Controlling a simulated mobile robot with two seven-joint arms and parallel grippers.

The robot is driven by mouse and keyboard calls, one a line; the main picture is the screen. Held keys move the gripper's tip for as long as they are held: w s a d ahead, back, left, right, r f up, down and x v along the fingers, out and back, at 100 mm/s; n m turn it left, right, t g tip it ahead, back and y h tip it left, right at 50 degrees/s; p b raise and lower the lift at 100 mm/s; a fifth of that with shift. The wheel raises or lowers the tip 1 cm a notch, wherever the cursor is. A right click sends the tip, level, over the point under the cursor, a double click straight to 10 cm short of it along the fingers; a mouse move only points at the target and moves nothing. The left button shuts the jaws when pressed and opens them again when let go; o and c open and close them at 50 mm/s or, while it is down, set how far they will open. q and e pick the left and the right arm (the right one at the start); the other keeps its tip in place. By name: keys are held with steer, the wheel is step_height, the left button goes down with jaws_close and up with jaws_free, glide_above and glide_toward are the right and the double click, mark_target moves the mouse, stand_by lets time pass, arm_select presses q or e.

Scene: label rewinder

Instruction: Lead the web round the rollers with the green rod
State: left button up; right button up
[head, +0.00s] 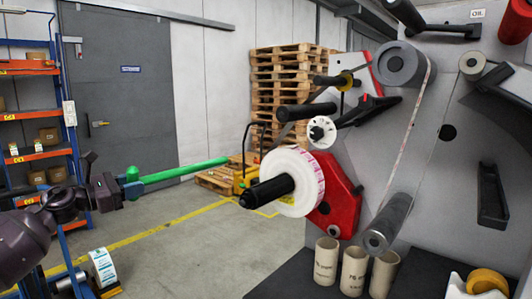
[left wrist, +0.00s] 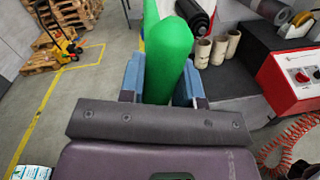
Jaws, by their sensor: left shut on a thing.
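My left gripper (head: 132,182) is shut on the green rod (head: 185,171), which points right toward the machine, its tip in free air left of the rollers. In the left wrist view the rod (left wrist: 168,55) stands between the blue fingers (left wrist: 160,88). The web (head: 408,135) is a thin pale strip running from the big upper grey roller (head: 400,66) down to the lower grey roller (head: 388,225). A white label roll (head: 298,172) with pink edge print sits on a black spindle (head: 266,190). Dark rollers (head: 306,111) stick out above it. My right gripper is not seen.
Three cardboard cores (head: 326,262) stand on the dark bench (head: 285,286) below the machine. A yellow tape roll (head: 487,281) is at lower right. A red control box (left wrist: 293,82) shows in the left wrist view. Stacked pallets (head: 283,85) stand behind. Open floor lies around the rod.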

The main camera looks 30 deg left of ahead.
arm_select(q)
steer(key=p+v, duration=0.1)
steer(key=v, duration=0.7)
steer(key=shift+s+d+r+p, duration=0.15)
steer(key=shift+d+r+p, duration=0.05)
steer(key=shift+d+p, duration=0.2)
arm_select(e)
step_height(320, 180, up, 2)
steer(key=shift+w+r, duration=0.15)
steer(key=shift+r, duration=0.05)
arm_select(q)
steer(key=shift+r, duration=0.1)
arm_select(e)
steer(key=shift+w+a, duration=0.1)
